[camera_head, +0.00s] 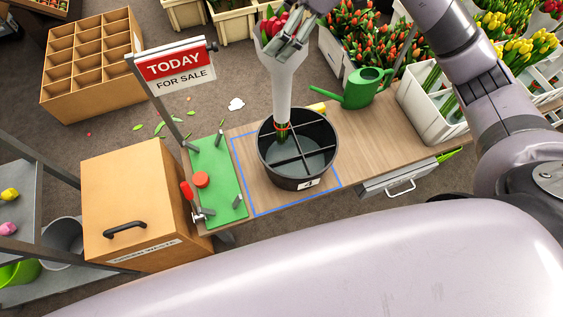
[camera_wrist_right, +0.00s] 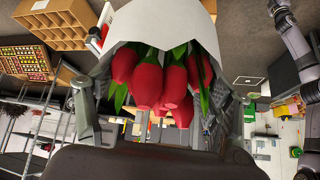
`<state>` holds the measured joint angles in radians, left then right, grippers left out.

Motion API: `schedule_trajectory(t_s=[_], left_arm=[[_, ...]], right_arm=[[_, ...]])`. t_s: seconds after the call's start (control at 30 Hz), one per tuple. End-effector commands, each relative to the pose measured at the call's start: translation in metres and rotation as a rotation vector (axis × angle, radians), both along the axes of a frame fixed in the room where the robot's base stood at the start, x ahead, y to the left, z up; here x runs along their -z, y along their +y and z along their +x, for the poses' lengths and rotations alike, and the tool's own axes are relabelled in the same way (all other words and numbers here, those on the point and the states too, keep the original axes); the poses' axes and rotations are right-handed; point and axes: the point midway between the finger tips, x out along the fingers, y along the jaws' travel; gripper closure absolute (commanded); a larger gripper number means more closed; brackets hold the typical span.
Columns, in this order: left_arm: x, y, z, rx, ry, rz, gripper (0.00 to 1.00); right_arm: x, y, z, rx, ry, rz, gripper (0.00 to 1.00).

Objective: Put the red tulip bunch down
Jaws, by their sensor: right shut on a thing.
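The red tulip bunch (camera_head: 281,85) is upright in a white paper wrap, red blooms at the top. Its blooms (camera_wrist_right: 150,85) fill the middle of the right wrist view. My right gripper (camera_head: 288,38) is shut on the bunch near the top of the wrap. The green stems, with a red band, point down into the black bucket (camera_head: 283,182), at the back left of its cross divider. I cannot tell whether they touch its bottom. The bucket bears a "4" label and stands inside a blue outline on the wooden table. My left gripper is not in view.
A green watering can (camera_head: 365,88) stands right of the bucket, near a white crate (camera_head: 430,118). A wooden cabinet (camera_head: 130,190) stands at left.

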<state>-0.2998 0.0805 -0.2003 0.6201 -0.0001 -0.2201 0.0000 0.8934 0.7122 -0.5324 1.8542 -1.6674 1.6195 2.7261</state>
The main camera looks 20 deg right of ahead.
Motion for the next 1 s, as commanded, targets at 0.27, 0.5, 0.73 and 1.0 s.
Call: schedule_trajectory(t_s=[0.27, 0.5, 0.73, 1.0], left_arm=[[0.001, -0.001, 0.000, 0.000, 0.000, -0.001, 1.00], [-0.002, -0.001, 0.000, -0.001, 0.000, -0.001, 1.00], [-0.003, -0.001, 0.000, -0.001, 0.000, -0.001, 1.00], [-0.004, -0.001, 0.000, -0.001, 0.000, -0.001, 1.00]], right_arm=[[0.054, 0.000, -0.002, 0.001, 0.010, 0.002, 0.85], [0.118, 0.000, -0.002, 0.000, 0.008, 0.001, 0.85], [0.152, 0.001, -0.001, -0.001, 0.002, 0.003, 0.85], [0.178, 0.001, -0.001, -0.001, 0.006, 0.002, 0.85]])
